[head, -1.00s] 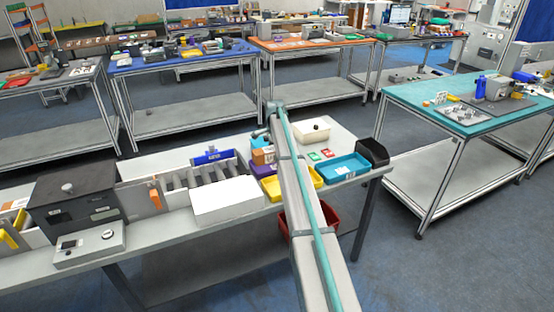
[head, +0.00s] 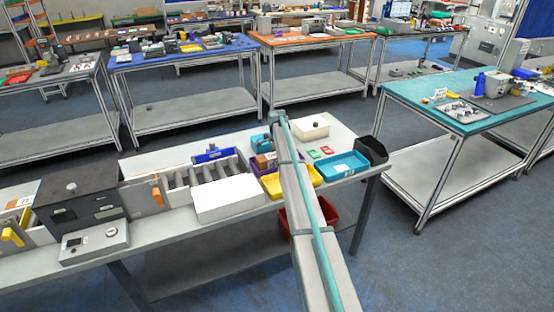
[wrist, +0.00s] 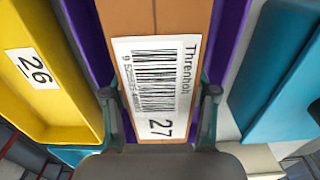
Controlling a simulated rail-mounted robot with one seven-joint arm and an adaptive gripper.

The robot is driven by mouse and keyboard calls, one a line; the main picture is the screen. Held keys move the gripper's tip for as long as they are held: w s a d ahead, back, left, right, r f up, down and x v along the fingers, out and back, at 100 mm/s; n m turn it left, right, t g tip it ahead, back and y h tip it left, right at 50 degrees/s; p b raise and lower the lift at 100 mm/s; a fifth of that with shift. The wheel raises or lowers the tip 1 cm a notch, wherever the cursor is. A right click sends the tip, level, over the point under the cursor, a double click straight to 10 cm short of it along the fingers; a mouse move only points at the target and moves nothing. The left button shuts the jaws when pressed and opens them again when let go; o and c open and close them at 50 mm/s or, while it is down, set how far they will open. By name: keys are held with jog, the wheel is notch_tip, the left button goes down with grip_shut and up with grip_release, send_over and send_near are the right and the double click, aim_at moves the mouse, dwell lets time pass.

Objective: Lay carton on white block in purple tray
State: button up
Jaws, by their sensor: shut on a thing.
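The carton (wrist: 165,20) is orange-brown with a white barcode label marked 27, and fills the middle of the wrist view. My gripper (wrist: 164,92) is shut on it, one finger on each side of the label. The purple tray (wrist: 232,35) shows its walls on both sides of the carton, so the carton is over or inside it; its exact height is unclear. In the head view the carton (head: 264,162) is just left of my arm, with a bit of purple tray (head: 253,169) beside it. The white block is not visible, and my arm hides the gripper there.
A yellow tray (wrist: 60,80) marked 26 lies on one side and a teal tray (wrist: 285,70) on the other. A blue tray (head: 342,165), a black bin (head: 371,150) and a cream box (head: 311,126) stand nearby. A white box (head: 228,199) and rollers lie left.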

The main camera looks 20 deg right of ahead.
jog(key=shift+f, duration=0.1)
jog(key=o, duration=1.6)
notch_tip(320, 180, up, 12)
jog(key=b, duration=0.4)
